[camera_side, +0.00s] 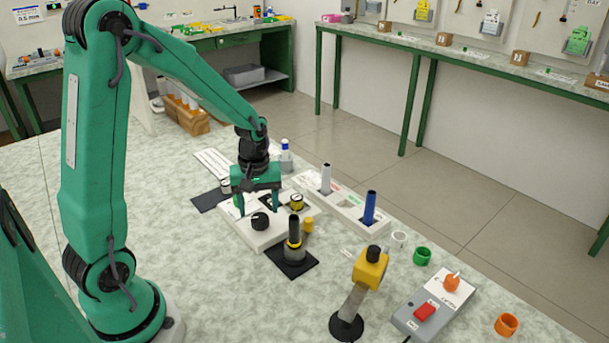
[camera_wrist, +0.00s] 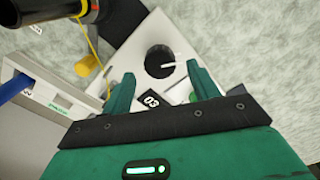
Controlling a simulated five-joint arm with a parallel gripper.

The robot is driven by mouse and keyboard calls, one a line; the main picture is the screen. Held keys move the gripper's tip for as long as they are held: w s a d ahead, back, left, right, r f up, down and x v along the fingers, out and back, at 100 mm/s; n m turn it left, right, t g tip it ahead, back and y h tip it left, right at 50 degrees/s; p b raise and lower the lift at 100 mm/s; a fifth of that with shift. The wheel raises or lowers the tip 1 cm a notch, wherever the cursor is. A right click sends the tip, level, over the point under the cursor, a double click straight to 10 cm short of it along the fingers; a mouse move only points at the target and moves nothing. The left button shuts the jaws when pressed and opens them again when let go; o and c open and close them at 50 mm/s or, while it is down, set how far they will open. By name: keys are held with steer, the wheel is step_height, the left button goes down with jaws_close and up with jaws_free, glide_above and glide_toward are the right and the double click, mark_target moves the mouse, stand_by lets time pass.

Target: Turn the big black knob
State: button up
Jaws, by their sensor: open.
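The big black knob (camera_side: 261,221) sits on a white sloped box (camera_side: 248,236) on the bench. In the wrist view the knob (camera_wrist: 159,61) is round, with a white pointer line toward the right. My gripper (camera_side: 259,209) points down close above the box, its two green fingers apart and empty. In the wrist view the knob lies just beyond the gap between the fingertips (camera_wrist: 161,76). Whether a finger touches it cannot be told. A small tag marked 03 (camera_wrist: 150,100) shows between the fingers.
A white holder with a blue tube (camera_side: 369,208) lies further right. A yellow-headed stand (camera_side: 370,268) and a grey switch box (camera_side: 433,307) are at front right.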

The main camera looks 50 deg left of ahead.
mark_target(260, 217)
steer(key=shift+r, duration=2.4)
steer(key=shift+r, duration=0.1)
steer(key=shift+s+d+r, duration=0.1)
steer(key=shift+d+r, duration=0.05)
steer(key=shift+r, duration=0.1)
steer(key=s+d+r+m+t, duration=0.5)
steer(key=s+d+r+m, duration=0.4)
steer(key=s+r+m, duration=0.3)
steer(key=shift+t, duration=0.3)
steer(key=shift+w+a, duration=0.1)
steer(key=shift+w, duration=0.05)
